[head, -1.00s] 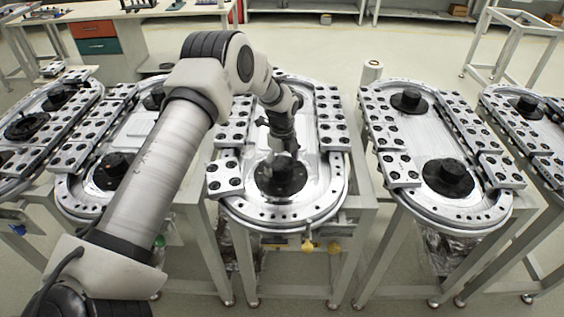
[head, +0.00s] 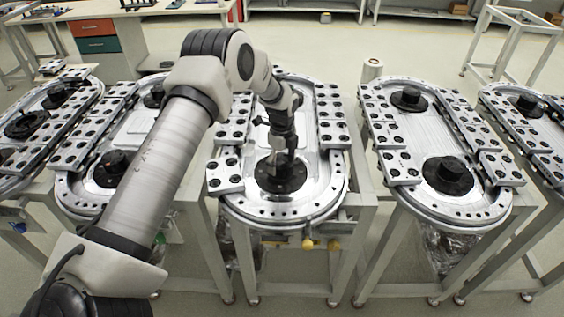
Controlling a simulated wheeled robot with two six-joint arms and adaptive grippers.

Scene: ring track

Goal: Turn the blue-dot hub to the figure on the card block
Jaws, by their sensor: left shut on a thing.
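A black round hub (head: 281,183) with a wide flange sits at the near end of the middle oval track (head: 283,213). My left gripper (head: 281,167) comes down on it from above, shut on its raised centre, which the fingers partly hide. No blue dot shows on this hub at this size. I cannot make out a card block or a figure in this view. My right gripper is not in view.
A similar track to the right carries two black hubs, one near (head: 447,175) and one far (head: 409,99). More tracks stand at the left and far right. A white cylinder (head: 372,71) stands behind the right track. Open floor lies beyond.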

